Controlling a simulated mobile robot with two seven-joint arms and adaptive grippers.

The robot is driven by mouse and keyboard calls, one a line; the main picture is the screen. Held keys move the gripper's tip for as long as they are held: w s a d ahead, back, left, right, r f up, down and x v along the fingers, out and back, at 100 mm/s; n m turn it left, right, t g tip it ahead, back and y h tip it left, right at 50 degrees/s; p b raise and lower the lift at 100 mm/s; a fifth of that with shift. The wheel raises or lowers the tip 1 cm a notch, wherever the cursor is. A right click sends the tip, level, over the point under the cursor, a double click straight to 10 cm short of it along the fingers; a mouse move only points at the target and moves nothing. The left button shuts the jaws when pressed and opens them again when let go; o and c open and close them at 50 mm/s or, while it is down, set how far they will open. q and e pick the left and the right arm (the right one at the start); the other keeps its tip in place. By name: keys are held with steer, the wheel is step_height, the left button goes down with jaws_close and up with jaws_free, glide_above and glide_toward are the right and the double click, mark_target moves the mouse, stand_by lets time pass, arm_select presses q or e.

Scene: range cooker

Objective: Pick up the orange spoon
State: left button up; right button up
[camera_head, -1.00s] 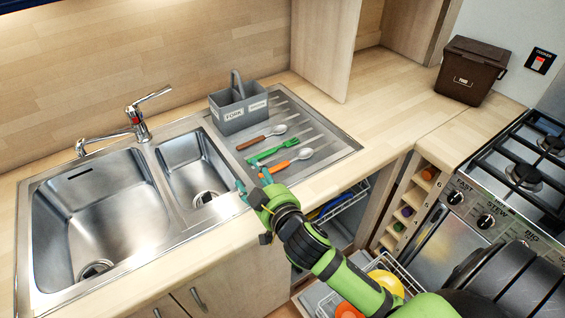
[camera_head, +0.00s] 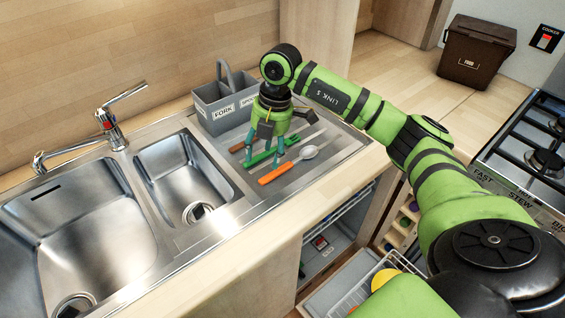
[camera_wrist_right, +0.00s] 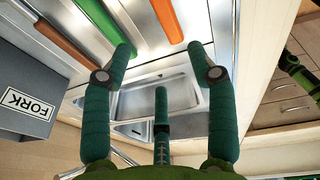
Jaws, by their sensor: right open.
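The orange spoon (camera_head: 277,173) lies on the grooved drainer, its orange handle toward the sink and its metal bowl (camera_head: 309,152) to the right. Its orange handle also shows at the top of the right wrist view (camera_wrist_right: 168,18). My right gripper (camera_head: 264,158) is open and points down over the drainer, with its fingers around the green fork and close to the orange handle. In the wrist view its fingers (camera_wrist_right: 165,70) are spread with nothing between them. I cannot tell whether any finger touches the cutlery. My left gripper is out of view.
The green fork (camera_head: 261,158) lies beside the spoon, partly behind my fingers. A brown-handled piece (camera_head: 237,147) lies behind it, mostly hidden. The grey cutlery caddy (camera_head: 209,119) stands just behind. The sink (camera_head: 85,235) is to the left, and an open dishwasher (camera_head: 335,245) is below the counter.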

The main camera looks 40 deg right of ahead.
mark_target(283, 165)
steer(key=d, duration=0.1)
steer(key=d+m+h, duration=0.1)
steer(key=d, duration=0.1)
steer(key=d+r+h, duration=0.1)
steer(key=d, duration=0.1)
steer(key=shift+s+m+g, duration=0.1)
steer(key=shift+m+g, duration=0.2)
steer(key=shift+s+d+f, duration=0.1)
steer(key=shift+d+f, duration=0.05)
steer(key=shift+d, duration=0.05)
steer(key=f+p, duration=0.1)
steer(key=f, duration=0.1)
steer(key=f+p, duration=0.1)
steer(key=f, duration=0.1)
steer(key=f+p, duration=0.1)
steer(key=f, duration=0.1)
steer(key=shift+a, duration=0.3)
steer(key=shift+f, duration=0.2)
steer(key=c, duration=1.1)
